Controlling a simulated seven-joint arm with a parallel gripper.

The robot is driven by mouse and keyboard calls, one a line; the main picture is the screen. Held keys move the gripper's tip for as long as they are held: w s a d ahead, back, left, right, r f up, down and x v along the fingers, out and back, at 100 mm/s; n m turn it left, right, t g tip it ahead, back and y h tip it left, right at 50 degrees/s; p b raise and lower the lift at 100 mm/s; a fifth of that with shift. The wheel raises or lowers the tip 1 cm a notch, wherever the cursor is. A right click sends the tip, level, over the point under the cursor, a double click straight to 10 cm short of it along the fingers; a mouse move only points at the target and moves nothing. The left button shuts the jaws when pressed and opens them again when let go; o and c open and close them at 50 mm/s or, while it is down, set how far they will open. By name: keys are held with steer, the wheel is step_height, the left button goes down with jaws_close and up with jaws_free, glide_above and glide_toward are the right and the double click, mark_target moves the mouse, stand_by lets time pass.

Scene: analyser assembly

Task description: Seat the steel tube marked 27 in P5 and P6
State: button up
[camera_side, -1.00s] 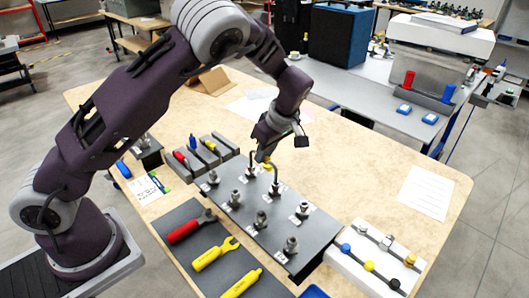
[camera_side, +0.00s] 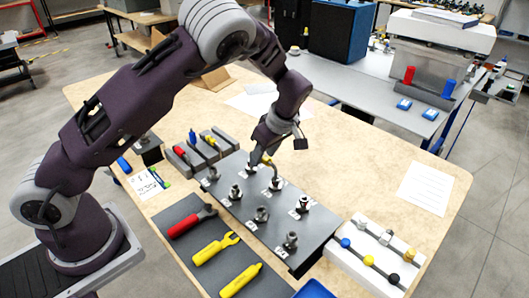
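A dark fitting plate (camera_side: 238,222) lies on the wooden table with several steel fittings standing upright on it, each with a small white label. My gripper (camera_side: 265,156) is low over the plate's far edge, pointing down, and looks shut on a short bent steel tube (camera_side: 272,168). A yellow patch shows at the fingertips. The tube's visible leg runs down to a fitting (camera_side: 276,184) at the far right of the plate. Another fitting (camera_side: 252,168) stands just left of the gripper. I cannot read the labels or the mark 27, nor tell whether the tube's ends are inside the fittings.
A dark mat (camera_side: 191,255) with red-handled and yellow tools lies left of the plate. A white rack (camera_side: 351,264) with other tubes and coloured ends stands at the right. A tool block (camera_side: 213,156) stands behind left. The table to the right and behind is mostly clear.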

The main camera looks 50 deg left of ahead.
steer(key=v, duration=0.7)
steer(key=shift+r, duration=0.1)
steer(key=s+d+r+m+t+h, duration=0.15)
steer(key=s+r+m+h, duration=0.35)
steer(key=s+r+m, duration=0.7)
steer(key=s+r+m+t, duration=0.3)
steer(key=s+m, duration=0.3)
steer(key=s, duration=1.1)
steer(key=shift+s+d+t, duration=0.2)
steer(key=shift+d+t, duration=0.2)
steer(key=shift+t, duration=0.15)
